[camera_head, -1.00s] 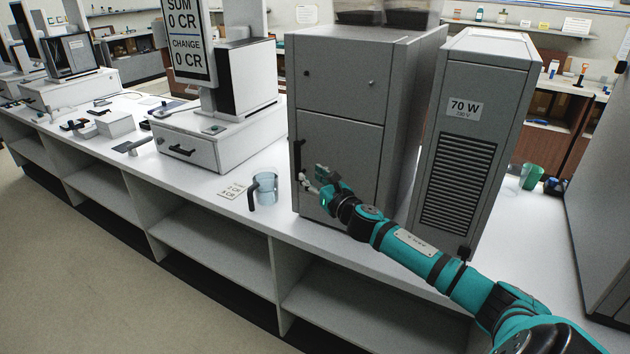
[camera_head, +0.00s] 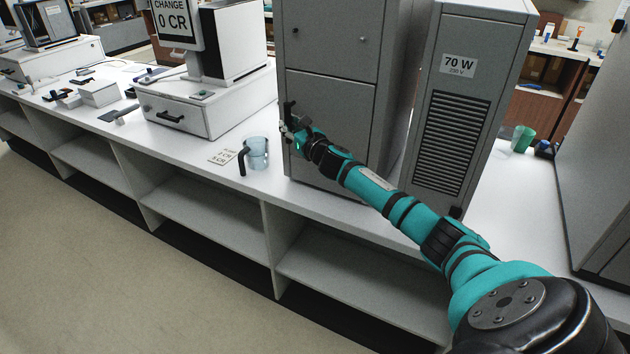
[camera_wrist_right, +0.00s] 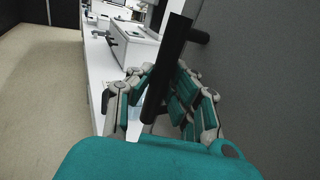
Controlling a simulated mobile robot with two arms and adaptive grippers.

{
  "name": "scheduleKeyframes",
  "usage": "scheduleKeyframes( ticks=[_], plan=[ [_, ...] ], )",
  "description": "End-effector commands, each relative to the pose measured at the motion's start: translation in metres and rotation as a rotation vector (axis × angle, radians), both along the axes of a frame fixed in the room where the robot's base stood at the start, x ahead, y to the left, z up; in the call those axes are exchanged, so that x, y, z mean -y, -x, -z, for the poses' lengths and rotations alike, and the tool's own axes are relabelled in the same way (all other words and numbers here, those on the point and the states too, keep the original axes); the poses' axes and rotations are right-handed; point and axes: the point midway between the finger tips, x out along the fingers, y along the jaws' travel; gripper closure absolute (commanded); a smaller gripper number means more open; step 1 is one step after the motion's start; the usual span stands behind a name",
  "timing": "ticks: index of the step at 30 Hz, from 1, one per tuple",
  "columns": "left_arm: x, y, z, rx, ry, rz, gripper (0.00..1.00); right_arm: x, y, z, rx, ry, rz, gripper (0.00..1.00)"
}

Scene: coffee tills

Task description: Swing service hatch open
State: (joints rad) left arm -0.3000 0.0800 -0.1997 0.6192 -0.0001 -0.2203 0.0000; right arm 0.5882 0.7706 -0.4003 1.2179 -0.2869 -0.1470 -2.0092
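The service hatch (camera_head: 332,124) is the lower grey door panel on the front of the tall grey machine; it looks closed. Its black upright handle (camera_head: 289,110) is at the hatch's left edge, and it shows large in the right wrist view (camera_wrist_right: 169,65). My right gripper (camera_head: 292,129) is at the lower part of the handle. In the right wrist view its fingers (camera_wrist_right: 160,103) stand apart on either side of the bar, with gaps visible, so it looks open around the handle. Whether any finger touches is unclear. My left gripper is not in view.
A clear jug (camera_head: 257,153) with a dark handle and a price card (camera_head: 223,156) stand on the white counter left of the machine. A white cash drawer (camera_head: 180,112) is further left. A grey 70 W unit (camera_head: 462,100) stands close on the right. The floor in front is clear.

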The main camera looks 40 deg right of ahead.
Motion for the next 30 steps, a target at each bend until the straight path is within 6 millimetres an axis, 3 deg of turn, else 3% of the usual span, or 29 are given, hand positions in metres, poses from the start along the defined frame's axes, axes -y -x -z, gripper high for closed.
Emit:
scheduleKeyframes(
  ticks=[8, 22, 30],
  plan=[
    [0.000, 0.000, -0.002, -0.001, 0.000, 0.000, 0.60, -0.003, 0.003, -0.001, 0.000, -0.001, 0.001, 1.00],
    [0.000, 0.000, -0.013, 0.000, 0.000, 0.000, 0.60, -0.039, 0.033, -0.001, -0.001, 0.000, 0.003, 1.00],
    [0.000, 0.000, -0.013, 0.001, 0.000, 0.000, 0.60, -0.041, 0.036, -0.001, 0.001, 0.001, 0.007, 1.00]
  ],
)
